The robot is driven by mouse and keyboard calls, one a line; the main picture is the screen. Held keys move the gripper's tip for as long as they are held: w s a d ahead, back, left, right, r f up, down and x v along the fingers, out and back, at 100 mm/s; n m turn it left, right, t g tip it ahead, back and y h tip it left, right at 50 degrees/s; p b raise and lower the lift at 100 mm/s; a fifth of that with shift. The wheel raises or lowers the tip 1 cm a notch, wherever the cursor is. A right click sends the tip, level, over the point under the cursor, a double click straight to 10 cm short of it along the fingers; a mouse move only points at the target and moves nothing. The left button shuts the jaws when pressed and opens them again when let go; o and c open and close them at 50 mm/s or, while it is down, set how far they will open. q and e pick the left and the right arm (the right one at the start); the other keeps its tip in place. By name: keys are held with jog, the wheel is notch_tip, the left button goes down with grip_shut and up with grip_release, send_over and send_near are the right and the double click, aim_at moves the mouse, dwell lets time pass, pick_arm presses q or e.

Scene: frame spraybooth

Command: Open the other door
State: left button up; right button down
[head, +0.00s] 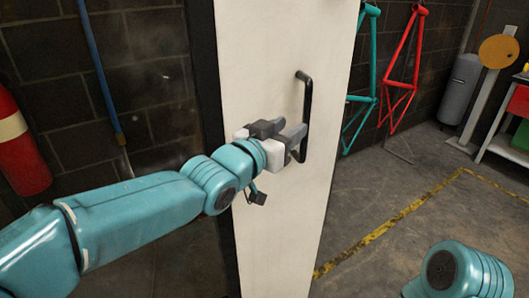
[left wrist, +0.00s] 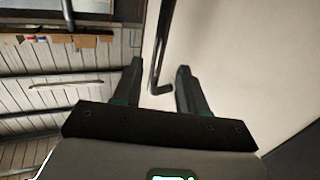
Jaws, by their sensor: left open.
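A tall white door (head: 272,60) stands in the middle of the head view, with a black bar handle (head: 307,105) near its right edge. My left gripper (head: 294,140) is at the lower part of the handle. In the left wrist view the handle (left wrist: 162,50) runs down between the two open fingers of my left gripper (left wrist: 158,85), and its bent lower end shows between the fingertips. The fingers are apart and not closed on it. The door face (left wrist: 235,50) fills the right of the wrist view. My right gripper is out of view; only part of my right arm shows at the lower right.
A red extinguisher (head: 20,150) and a blue pole (head: 97,70) are by the dark block wall at left. Teal (head: 366,80) and red (head: 403,70) bike frames hang right of the door. The floor (head: 400,180) there is mostly clear, with a yellow line.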

pick_arm(q)
jog(key=v, duration=0.8)
jog(key=shift+s+a+b, duration=0.2)
jog(key=shift+b, duration=0.25)
